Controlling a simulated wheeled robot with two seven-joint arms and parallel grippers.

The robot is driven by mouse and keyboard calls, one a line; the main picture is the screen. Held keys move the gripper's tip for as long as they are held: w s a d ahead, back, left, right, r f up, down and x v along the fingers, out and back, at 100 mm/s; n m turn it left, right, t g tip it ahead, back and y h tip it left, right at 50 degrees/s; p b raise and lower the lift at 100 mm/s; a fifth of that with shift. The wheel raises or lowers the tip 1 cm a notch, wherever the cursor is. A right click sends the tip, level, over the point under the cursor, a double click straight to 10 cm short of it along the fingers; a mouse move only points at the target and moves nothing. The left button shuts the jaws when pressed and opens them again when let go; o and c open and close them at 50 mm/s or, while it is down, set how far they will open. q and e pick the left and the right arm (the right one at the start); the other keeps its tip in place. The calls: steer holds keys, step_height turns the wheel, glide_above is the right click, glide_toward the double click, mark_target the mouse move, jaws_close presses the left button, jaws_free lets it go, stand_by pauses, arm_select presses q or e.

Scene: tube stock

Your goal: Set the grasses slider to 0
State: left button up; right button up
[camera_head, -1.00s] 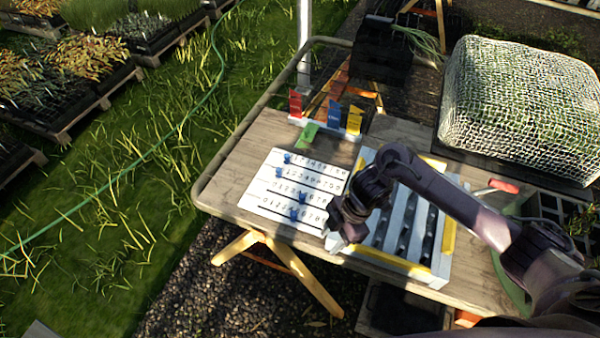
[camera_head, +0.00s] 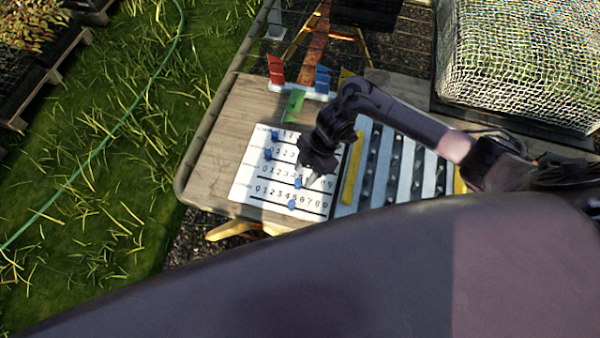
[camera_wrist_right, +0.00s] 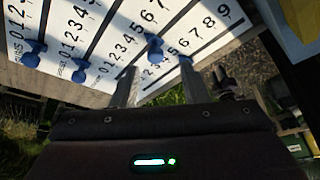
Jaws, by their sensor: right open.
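The white slider board (camera_head: 245,182) lies on the table with several numbered rows, each with a blue knob. In the head view the two upper knobs, the top knob (camera_head: 275,136) and the second knob (camera_head: 268,154), sit near the low numbers. The third-row knob (camera_head: 298,183) and bottom-row knob (camera_head: 292,204) sit around the middle. Row labels are too small or cut off to read surely. My right gripper (camera_head: 309,181) is open, close by the third-row knob. In the wrist view its fingers (camera_wrist_right: 158,78) are apart, with the third-row knob (camera_wrist_right: 154,45) beyond them and the bottom-row knob (camera_wrist_right: 185,62) near the right finger.
A slatted tray (camera_head: 351,180) with yellow edges stands right of the board. Red, blue and yellow cards (camera_head: 322,80) and a green card (camera_head: 293,104) stand or lie behind it. A net-covered block (camera_head: 510,70) is at the back right. My dark arm fills the foreground.

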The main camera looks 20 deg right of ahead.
mark_target(298, 180)
steer(key=x, duration=0.2)
steer(key=shift+w+a+f, duration=0.15)
steer(key=shift+w+f, duration=0.05)
steer(key=shift+f, duration=0.15)
steer(key=shift+a+f, duration=0.15)
steer(key=shift+f, duration=0.35)
steer(key=c, duration=0.5)
arm_select(q)
steer(key=shift+w+r, duration=0.15)
steer(key=shift+w, duration=0.55)
arm_select(e)
jaws_close()
